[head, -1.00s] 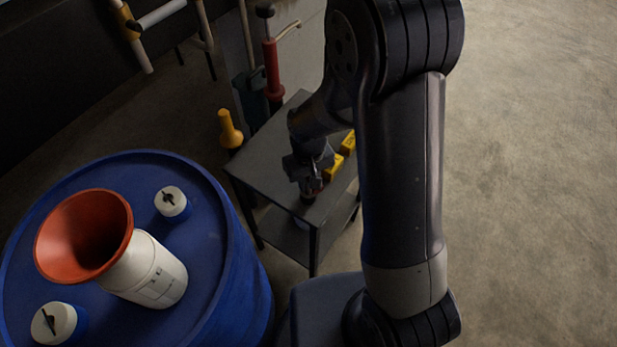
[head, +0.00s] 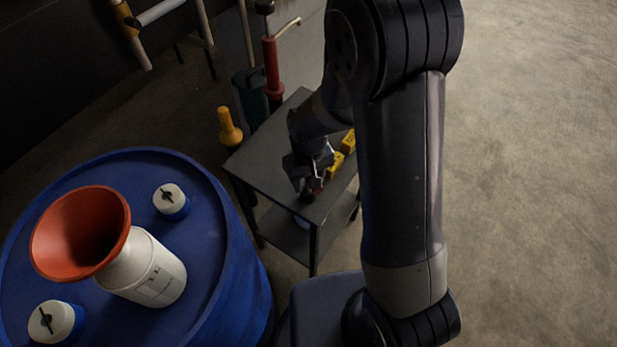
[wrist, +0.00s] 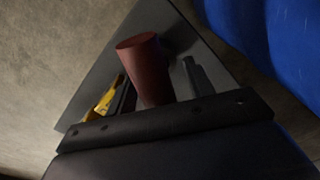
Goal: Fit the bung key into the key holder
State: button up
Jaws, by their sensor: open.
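A dull red cylinder (wrist: 147,68), which looks like the bung key's handle, stands on the small grey table. Its lower end is hidden behind my gripper's dark body in the wrist view. My gripper (wrist: 158,82) is open, with one finger on each side of it; I cannot tell whether either finger touches it. In the head view my gripper (head: 310,181) is low over the table's front part, with a bit of red (head: 313,190) beneath it. Yellow blocks (head: 337,163) lie just beyond, also seen in the wrist view (wrist: 104,98). I cannot make out the key holder for certain.
The grey table (head: 262,150) has bare top left of my gripper. A blue drum (head: 215,235) carrying an orange funnel (head: 65,262) and white-capped bungs stands at left. A red pump (head: 272,66) and a yellow-handled object (head: 229,128) stand behind. Floor at right is clear.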

notch_tip(320, 180, up, 11)
jog(key=shift+f, duration=0.1)
dwell(0.4)
notch_tip(320, 180, down, 11)
jog(key=shift+f, duration=0.15)
jog(key=shift+r+p, duration=0.75)
jog(key=shift+r, duration=0.2)
jog(key=shift+r+p, duration=0.6)
jog(key=shift+r, duration=0.15)
jog(key=shift+f, duration=0.1)
